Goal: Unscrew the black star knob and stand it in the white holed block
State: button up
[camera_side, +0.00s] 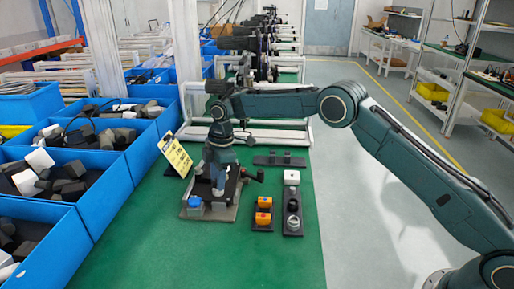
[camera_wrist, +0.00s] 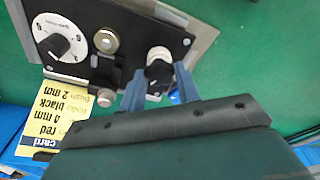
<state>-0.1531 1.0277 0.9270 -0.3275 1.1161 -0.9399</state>
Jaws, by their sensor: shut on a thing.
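My gripper (camera_wrist: 159,78) points down over the fixture, its two blue fingers on either side of a small dark knob (camera_wrist: 156,72) with a pale round part beside it. The fingers are shut on this knob, which I take to be the black star knob; its star shape is not clear. It sits at the black plate (camera_wrist: 130,58), and I cannot tell whether it is still on its thread. In the side view my gripper (camera_side: 216,182) hides it. The white block (camera_side: 291,177) is on a dark strip right of the fixture; its holes are too small to make out.
The fixture also carries a dial knob (camera_wrist: 58,45), a metal nut (camera_wrist: 106,41) and a blue part (camera_side: 194,202). A yellow card (camera_side: 175,155) stands at its left. Orange pieces (camera_side: 263,204) and a dark rack (camera_side: 280,160) lie right and behind. The green front is clear.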

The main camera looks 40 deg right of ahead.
jog(key=n+g, duration=0.1)
jog(key=n, duration=0.5)
jog(key=shift+w, duration=0.1)
jog(key=o, duration=1)
jog(key=shift+a, duration=0.2)
jog(key=m+t, duration=0.1)
jog(key=m, duration=1.1)
jog(key=shift+m+t+h, duration=0.3)
jog(key=shift+m+t, duration=0.1)
